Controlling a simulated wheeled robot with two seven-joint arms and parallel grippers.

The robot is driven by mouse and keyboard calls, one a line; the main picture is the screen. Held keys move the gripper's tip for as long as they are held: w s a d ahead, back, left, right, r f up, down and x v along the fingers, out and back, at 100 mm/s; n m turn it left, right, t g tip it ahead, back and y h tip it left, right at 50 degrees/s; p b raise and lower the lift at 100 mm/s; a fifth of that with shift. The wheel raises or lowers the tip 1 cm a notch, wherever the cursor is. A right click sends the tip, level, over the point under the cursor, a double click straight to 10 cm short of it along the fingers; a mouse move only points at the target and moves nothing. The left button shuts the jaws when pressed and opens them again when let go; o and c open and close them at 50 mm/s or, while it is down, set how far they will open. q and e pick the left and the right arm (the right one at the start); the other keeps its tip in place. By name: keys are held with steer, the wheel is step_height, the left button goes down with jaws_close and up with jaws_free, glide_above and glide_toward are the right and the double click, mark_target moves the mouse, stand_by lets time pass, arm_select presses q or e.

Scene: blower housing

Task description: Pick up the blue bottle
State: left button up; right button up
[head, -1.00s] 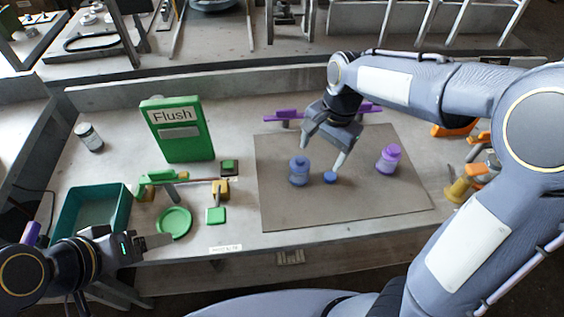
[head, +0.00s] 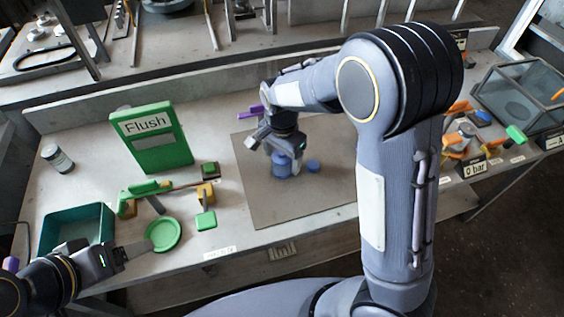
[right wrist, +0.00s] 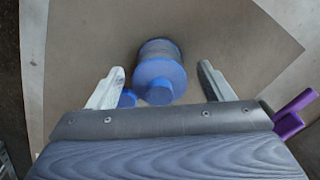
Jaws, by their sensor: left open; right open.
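The blue bottle (head: 282,166) stands upright on the brown mat (head: 256,205), partly hidden by my right gripper in the head view. My right gripper (head: 279,170) is open and points down at it. In the right wrist view the bottle (right wrist: 160,72) shows between the two spread fingers (right wrist: 158,85), with a gap on either side. My left gripper (head: 135,252) is open and empty near the teal tray.
A green "Flush" board (head: 152,140), a green dish (head: 163,235) and a teal tray (head: 75,207) stand left of the mat. A purple handled part (right wrist: 292,114) lies beside the right gripper. My right arm hides the mat's right part.

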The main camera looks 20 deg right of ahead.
steer(key=shift+c, duration=0.4)
steer(key=c, duration=1.1)
steer(key=shift+o, duration=0.2)
steer(key=shift+r, duration=0.15)
